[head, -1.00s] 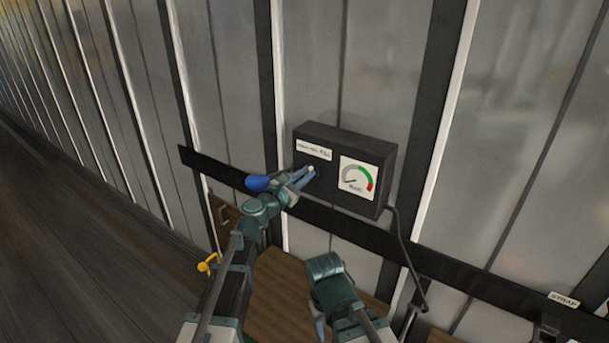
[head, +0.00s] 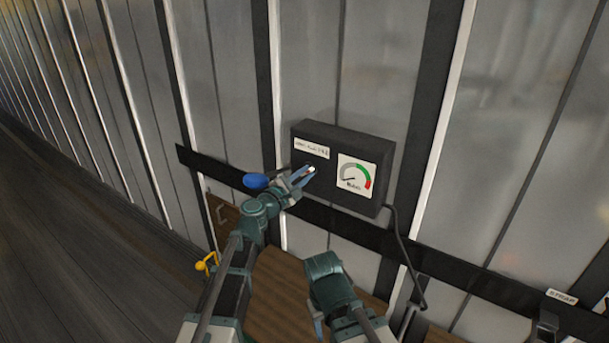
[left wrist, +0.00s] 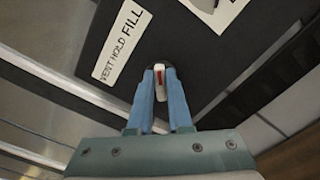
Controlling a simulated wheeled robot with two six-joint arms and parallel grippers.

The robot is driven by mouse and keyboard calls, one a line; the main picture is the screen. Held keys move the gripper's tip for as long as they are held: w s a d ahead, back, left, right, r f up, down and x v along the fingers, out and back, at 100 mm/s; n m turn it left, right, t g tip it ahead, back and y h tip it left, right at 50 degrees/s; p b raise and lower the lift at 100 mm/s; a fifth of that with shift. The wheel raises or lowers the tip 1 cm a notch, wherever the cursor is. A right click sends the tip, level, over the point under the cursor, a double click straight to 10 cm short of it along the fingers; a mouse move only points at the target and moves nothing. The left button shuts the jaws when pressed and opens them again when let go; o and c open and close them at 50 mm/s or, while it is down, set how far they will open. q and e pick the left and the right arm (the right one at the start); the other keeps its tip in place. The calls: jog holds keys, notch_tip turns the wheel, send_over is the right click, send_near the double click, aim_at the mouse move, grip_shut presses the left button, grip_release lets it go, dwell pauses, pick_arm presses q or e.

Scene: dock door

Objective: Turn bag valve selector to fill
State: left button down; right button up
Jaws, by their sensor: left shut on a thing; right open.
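The dark control box (head: 325,190) is on the dock wall. Its label (left wrist: 124,46) reads VENT, HOLD, FILL in the left wrist view, with FILL largest. The selector (left wrist: 160,84) is a small white knob with a red mark, below the label in that view. My left gripper (left wrist: 160,88) is shut on it, a finger on each side; the head view shows this gripper (head: 305,175) at the box's left part. The red mark points roughly up in the wrist view; I cannot tell which word it matches. My right gripper (head: 318,318) is low, partly hidden by its arm, and open.
A gauge (head: 354,176) with a green and red arc is on the box, right of the selector. A black cable (head: 404,250) hangs from the box. A blue rounded thing (head: 254,181) shows beside my left wrist. Brown boards (head: 285,300) are below. A STRAP label (head: 562,297) is at far right.

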dwell(0.4)
pick_arm(q)
jog(key=c, duration=0.8)
grip_release()
jog(key=shift+c, duration=0.2)
jog(key=shift+s+a, duration=0.1)
jog(key=shift+s, duration=0.05)
jog(key=v, duration=1.3)
jog(key=shift+s, duration=0.25)
jog(key=shift+a, duration=0.15)
